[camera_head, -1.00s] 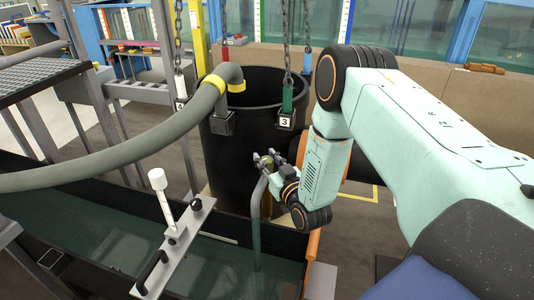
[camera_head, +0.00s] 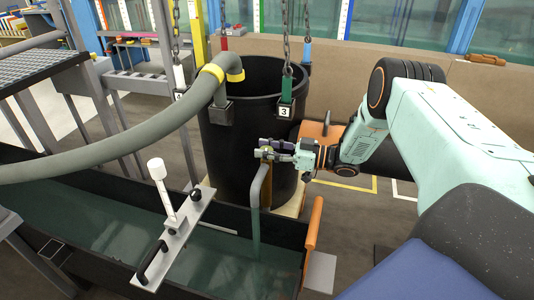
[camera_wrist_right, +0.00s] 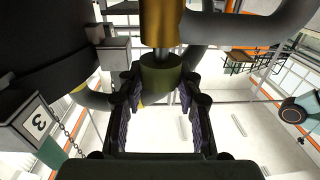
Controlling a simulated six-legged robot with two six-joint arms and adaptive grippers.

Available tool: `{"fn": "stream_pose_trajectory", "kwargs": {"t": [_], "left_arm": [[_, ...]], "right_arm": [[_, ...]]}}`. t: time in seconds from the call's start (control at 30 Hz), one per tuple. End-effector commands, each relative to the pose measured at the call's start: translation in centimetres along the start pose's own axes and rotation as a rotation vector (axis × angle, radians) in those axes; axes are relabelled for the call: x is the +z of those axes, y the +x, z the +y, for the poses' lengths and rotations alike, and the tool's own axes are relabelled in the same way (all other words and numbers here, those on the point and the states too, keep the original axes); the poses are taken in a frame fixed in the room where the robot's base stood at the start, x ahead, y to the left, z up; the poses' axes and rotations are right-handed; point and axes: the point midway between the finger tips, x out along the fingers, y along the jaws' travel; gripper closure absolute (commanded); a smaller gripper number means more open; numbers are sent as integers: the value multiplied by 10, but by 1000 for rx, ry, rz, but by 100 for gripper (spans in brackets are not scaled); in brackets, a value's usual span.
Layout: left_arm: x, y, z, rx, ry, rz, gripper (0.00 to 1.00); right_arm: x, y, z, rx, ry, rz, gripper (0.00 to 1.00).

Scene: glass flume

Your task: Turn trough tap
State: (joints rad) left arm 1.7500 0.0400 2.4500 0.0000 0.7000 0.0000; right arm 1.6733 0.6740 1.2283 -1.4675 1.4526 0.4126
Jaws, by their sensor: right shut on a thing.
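The trough tap is a brass-coloured body (camera_head: 266,188) beside a grey bent spout (camera_head: 256,192), at the black tank's front. A thin greenish stream (camera_head: 256,228), seemingly water, hangs below the spout into the trough (camera_head: 205,255). My right gripper (camera_head: 264,150) reaches in from the right and is shut on the tap's knob at its top. In the right wrist view the dark olive knob (camera_wrist_right: 160,76) sits between the two ridged fingers, with the brass body (camera_wrist_right: 160,22) beyond it. The fingers hide part of the knob in the head view. My left gripper is not in view.
The black tank (camera_head: 225,140) stands right behind the tap. A thick grey hose (camera_head: 120,142) arches to its rim. Chains hang overhead, one with a green block (camera_head: 286,90) marked 3. A plate with a white-topped post (camera_head: 165,190) spans the trough.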

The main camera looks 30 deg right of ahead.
Motion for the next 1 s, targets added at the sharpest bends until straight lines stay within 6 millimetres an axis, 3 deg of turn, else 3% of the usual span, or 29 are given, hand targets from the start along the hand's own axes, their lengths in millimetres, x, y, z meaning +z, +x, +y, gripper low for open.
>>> {"fn": "stream_pose_trajectory", "kwargs": {"t": [0.33,0.97,1.0], "left_arm": [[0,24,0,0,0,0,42],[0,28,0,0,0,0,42],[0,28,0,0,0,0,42]], "right_arm": [[4,0,0,-174,1,-3,97],[1,0,-1,-223,3,-1,97],[1,0,-1,-223,3,-1,65]]}}
